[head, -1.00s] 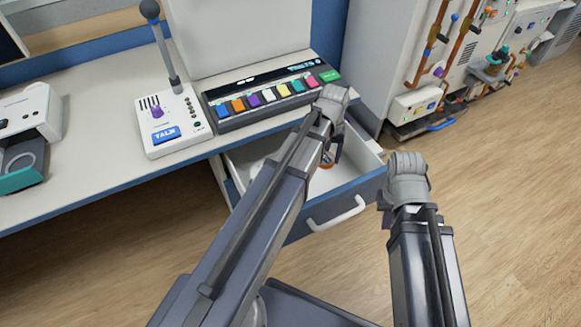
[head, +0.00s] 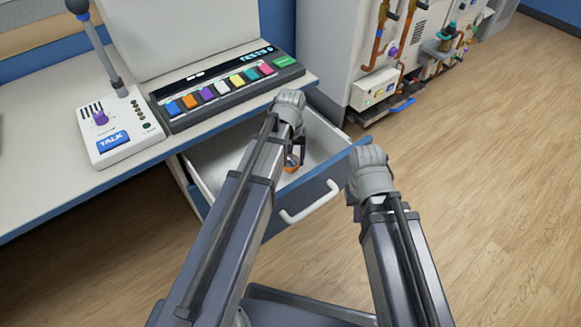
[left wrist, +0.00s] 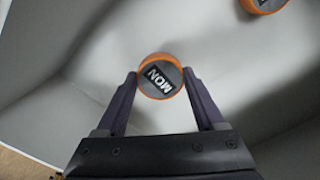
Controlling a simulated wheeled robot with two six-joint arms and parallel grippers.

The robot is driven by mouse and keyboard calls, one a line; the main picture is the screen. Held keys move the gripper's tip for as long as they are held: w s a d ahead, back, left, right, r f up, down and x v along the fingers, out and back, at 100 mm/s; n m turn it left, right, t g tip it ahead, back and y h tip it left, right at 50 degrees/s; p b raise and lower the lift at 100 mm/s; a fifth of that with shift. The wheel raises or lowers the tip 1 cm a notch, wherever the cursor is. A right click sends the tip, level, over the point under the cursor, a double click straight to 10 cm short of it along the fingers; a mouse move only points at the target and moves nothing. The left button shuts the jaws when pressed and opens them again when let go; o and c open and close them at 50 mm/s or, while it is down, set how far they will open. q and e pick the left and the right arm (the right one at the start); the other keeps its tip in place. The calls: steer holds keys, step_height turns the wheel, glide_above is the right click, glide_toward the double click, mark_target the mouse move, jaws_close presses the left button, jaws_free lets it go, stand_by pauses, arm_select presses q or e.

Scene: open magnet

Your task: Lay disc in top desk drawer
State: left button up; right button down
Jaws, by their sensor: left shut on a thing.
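The desk drawer (head: 326,198) stands pulled open under the desk top, with a blue front and white inside. My left gripper (head: 297,152) reaches down into its opening. In the left wrist view that gripper (left wrist: 160,85) is shut on an orange-rimmed grey disc (left wrist: 160,74) marked MON, gripped by its sides above the pale drawer interior. A second orange-rimmed disc (left wrist: 264,3) is cut off by the top edge of that view. In the head view an orange piece shows beneath the left fingers, mostly hidden. My right arm's wrist is right of the drawer; its fingers are hidden.
The desk top (head: 40,175) holds a talk panel (head: 115,128) with a stalk and a dark console (head: 225,92) of coloured keys. A white cabinet (head: 322,45) with pipes stands behind and right of the drawer. Open wooden floor (head: 480,170) lies at right.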

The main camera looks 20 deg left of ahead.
mark_target(291, 162)
arm_select(q)
steer(key=shift+f+b, duration=1.05)
steer(key=shift+f, duration=0.4)
steer(key=shift+f, duration=0.15)
steer(key=shift+f+b, duration=0.15)
steer(key=shift+b, duration=0.15)
steer(key=o, duration=1.5)
steer(key=shift+o, duration=0.2)
steer(key=shift+r, duration=0.2)
step_height(291, 162, up, 12)
steer(key=p, duration=1.2)
steer(key=shift+p, duration=0.3)
